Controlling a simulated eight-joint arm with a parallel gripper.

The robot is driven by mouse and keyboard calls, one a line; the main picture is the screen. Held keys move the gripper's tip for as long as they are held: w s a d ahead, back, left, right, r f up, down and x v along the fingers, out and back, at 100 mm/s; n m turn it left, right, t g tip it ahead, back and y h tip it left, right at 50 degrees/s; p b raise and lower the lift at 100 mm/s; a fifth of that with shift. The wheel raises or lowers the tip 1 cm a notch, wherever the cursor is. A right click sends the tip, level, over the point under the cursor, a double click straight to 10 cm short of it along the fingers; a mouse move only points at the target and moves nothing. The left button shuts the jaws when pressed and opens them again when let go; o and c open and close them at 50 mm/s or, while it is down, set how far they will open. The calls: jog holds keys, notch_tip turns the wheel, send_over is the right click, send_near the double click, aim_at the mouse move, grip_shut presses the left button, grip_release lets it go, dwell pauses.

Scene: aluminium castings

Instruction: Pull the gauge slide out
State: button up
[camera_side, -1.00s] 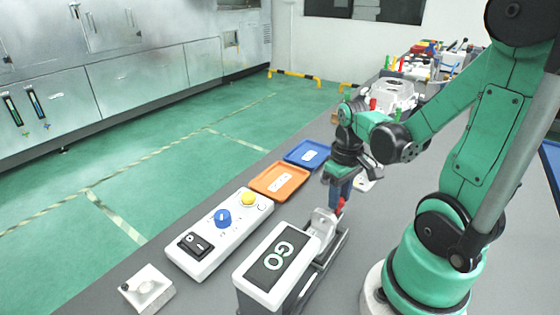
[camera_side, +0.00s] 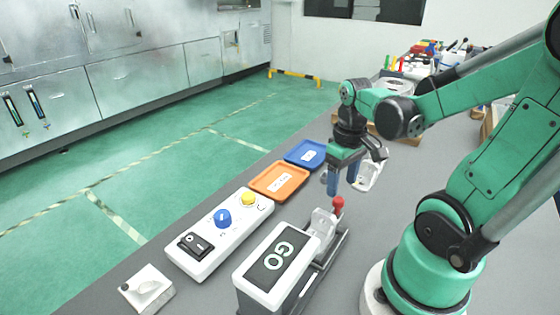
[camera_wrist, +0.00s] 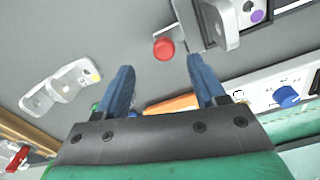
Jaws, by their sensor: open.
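The gauge is a white box with a dark "GO" plate (camera_side: 280,262). Beside its far right side is a rail (camera_side: 330,255) carrying a pale metal casting (camera_side: 321,224), which also shows in the wrist view (camera_wrist: 228,22). A red ball knob (camera_side: 338,202) stands at the far end of the slide and also shows in the wrist view (camera_wrist: 164,48). My gripper (camera_side: 343,186) is open and empty, above and slightly beyond the knob, apart from it. In the wrist view its blue fingers (camera_wrist: 160,72) are spread, with the knob just ahead of the gap. How far the slide reaches inside the box is hidden.
A control box with a blue knob (camera_side: 223,217) and yellow button (camera_side: 248,198) lies left of the gauge. Orange (camera_side: 280,190) and blue (camera_side: 300,158) trays lie beyond. A loose pale casting (camera_wrist: 62,86) lies on the bench. The bench right of the rail is clear.

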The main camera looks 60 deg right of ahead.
jog(key=shift+r, duration=1.05)
jog(key=w+a+r+n+t, duration=0.3)
jog(key=w+a+t, duration=0.4)
jog(key=a, duration=0.5)
jog(key=shift+w+a+r, duration=0.2)
jog(key=shift+w+r, duration=0.1)
jog(key=shift+w, duration=0.25)
